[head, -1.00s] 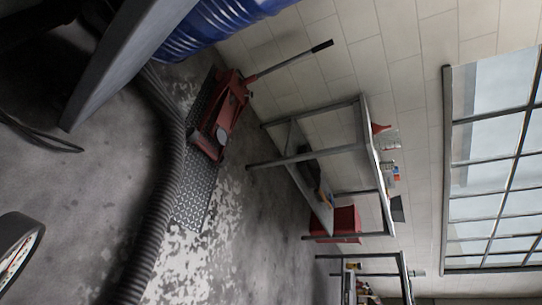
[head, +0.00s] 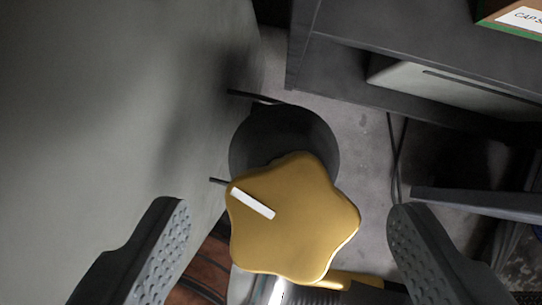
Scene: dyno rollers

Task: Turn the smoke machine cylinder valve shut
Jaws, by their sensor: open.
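The valve handwheel (head: 305,225) is a yellow, star-shaped knob with a white stripe near its upper left. It fills the lower middle of the head view. My gripper (head: 290,230) is open, with one grey ridged finger to the left of the knob and one to the right. Gaps show between the knob and both fingers. A dark round shape (head: 285,135), perhaps the cylinder, is behind the knob; most of the valve body is hidden under the knob.
A grey wall or panel (head: 110,100) fills the left. A dark metal shelf or cabinet (head: 340,65) stands at the upper right, with a labelled box (head: 515,18) on it. A thin cable (head: 398,160) hangs over the floor at right.

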